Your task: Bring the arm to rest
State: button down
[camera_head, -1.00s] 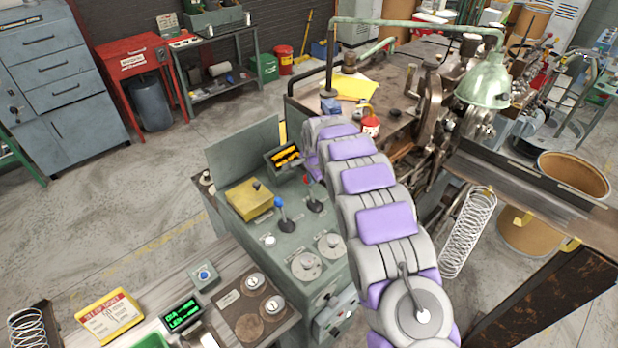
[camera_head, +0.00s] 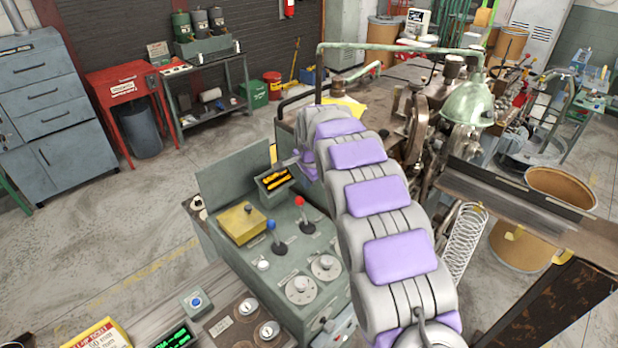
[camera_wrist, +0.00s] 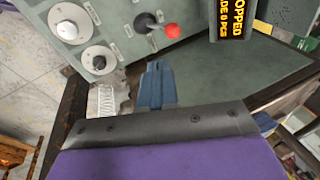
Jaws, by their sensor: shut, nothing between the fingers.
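My arm, grey with purple pads (camera_head: 377,195), reaches from the bottom of the head view up past the right side of the green control console (camera_head: 225,175). Its far end bends down to the left near the console display (camera_head: 274,180). In the wrist view my gripper (camera_wrist: 156,72) shows as blue fingers, shut and empty. It points toward the console face, below the lever with the red knob (camera_wrist: 171,30). That red-knobbed lever also shows in the head view (camera_head: 299,201), apart from the gripper. The display (camera_wrist: 236,15) is to the upper right in the wrist view.
A blue-knobbed lever (camera_head: 271,226), a yellow box (camera_head: 241,223) and two dials (camera_head: 300,290) are on the console. The coiling machine (camera_head: 415,130) and a green lamp (camera_head: 468,102) stand right of the arm. A spring (camera_head: 464,243) hangs there. Open floor lies left.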

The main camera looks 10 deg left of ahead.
jog(key=shift+s+d+r, duration=0.1)
jog(key=s+d+r+n+g+h+b, duration=0.15)
jog(key=s+d+b, duration=0.25)
jog(key=s+d, duration=0.6)
jog(key=s+d+n+g+b, duration=0.1)
jog(key=s+d+n+b, duration=0.2)
jog(key=s+d, duration=0.65)
jog(key=s+d+f+n+g+b, duration=0.1)
jog(key=s+f+b, duration=0.1)
jog(key=s, duration=0.9)
jog(key=s+d+f+n+b, duration=0.2)
jog(key=s+f, duration=0.2)
jog(key=s, duration=0.7)
jog(key=s+d+f+n+g+b, duration=0.1)
jog(key=s+f+b, duration=0.2)
jog(key=s, duration=0.8)
jog(key=shift+d+f+n+g, duration=0.3)
jog(key=shift+d+n+g, duration=0.05)
jog(key=shift+d, duration=0.05)
